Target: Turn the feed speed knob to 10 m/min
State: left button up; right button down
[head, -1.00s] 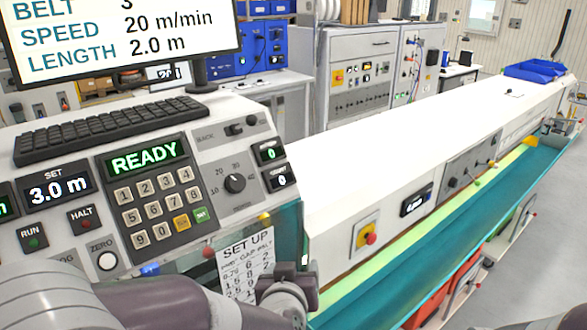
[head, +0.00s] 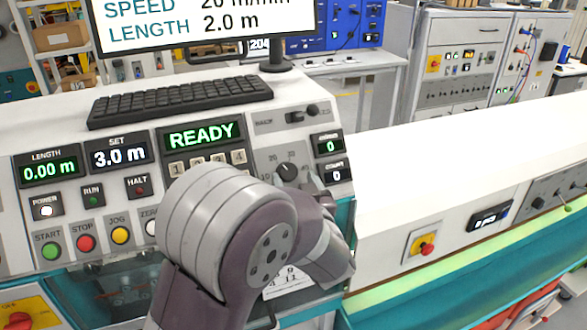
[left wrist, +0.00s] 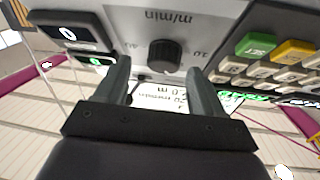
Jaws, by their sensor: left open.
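The feed speed knob (head: 288,172) is a small black round knob on the light console panel, right of the keypad. In the left wrist view the black knob (left wrist: 165,55) sits below the "m/min" print, between and beyond the fingertips. My left gripper (head: 310,184) is at the knob in the head view, partly hidden by my own wrist. In the left wrist view my left gripper (left wrist: 159,70) is open, with one finger on each side of the knob; contact cannot be told. The knob's pointer is not clear. My right gripper is not in view.
The monitor (head: 200,25) reads a speed of 20 m/min, its top cut off. The keypad (head: 205,160), partly covered by my arm, shows READY. A keyboard (head: 180,100) lies behind the panel. A red stop button (head: 427,249) is on the white bench to the right.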

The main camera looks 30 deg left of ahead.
aim_at(287, 172)
pick_arm(q)
jog(key=shift+w+a+r, duration=0.1)
jog(key=shift+w+a, duration=0.3)
jog(key=shift+a, duration=0.2)
jog(key=shift+w+a, duration=0.15)
jog(key=shift+a, duration=0.35)
jog(key=shift+w+d, duration=0.15)
jog(key=shift+c, duration=0.7)
jog(key=c, duration=0.9)
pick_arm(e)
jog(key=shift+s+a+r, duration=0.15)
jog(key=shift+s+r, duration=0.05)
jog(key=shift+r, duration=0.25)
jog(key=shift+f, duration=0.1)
